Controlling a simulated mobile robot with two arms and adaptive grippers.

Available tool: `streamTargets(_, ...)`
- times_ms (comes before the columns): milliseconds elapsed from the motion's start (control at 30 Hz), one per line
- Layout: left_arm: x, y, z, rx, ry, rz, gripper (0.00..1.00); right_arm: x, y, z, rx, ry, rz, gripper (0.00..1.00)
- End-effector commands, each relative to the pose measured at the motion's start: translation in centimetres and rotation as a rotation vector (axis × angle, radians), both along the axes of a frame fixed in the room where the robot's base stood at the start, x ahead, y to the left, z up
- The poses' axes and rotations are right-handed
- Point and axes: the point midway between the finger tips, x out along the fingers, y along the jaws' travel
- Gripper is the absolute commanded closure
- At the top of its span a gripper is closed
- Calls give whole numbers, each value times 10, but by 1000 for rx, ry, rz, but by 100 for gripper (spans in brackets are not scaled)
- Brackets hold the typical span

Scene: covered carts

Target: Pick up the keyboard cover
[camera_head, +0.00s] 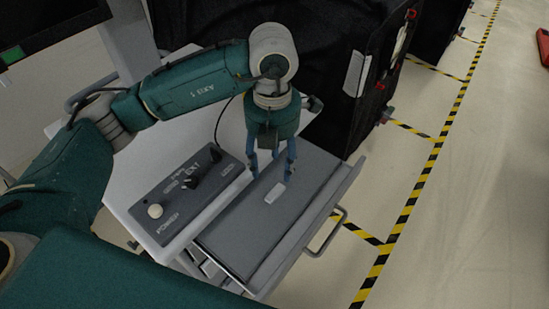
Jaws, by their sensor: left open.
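The keyboard cover seems to be the flat grey panel (250,222) in the pulled-out drawer or tray at the centre of the head view. A small white label or handle (275,192) sits on it, with a paler rectangle below. My left gripper (271,172) points down over the far part of this panel. Its blue fingers are spread apart with nothing visible between them. I cannot tell whether the fingertips touch the panel. My right gripper is not in view.
A grey control box (190,193) with knobs and a cable stands left of the panel on a white cart (130,170). The drawer has a metal handle (328,240) on the right. A black-covered cart (335,60) stands behind.

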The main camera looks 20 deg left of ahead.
Motion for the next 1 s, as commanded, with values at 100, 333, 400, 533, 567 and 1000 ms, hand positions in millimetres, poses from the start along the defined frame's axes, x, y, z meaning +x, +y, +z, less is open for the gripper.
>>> streamTargets(100,-3,0,-18,0,7,-2,49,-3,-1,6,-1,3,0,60)
streamTargets(333,-2,0,-60,-3,7,-1,49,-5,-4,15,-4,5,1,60)
streamTargets(400,-2,0,-71,-2,7,-2,49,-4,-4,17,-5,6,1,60)
streamTargets(533,-2,-1,-87,-3,5,-3,49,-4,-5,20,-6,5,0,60)
streamTargets(567,-2,-1,-89,-3,5,-3,49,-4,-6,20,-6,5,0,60)
streamTargets(1000,-1,-1,-98,-4,3,-4,55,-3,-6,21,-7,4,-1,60)
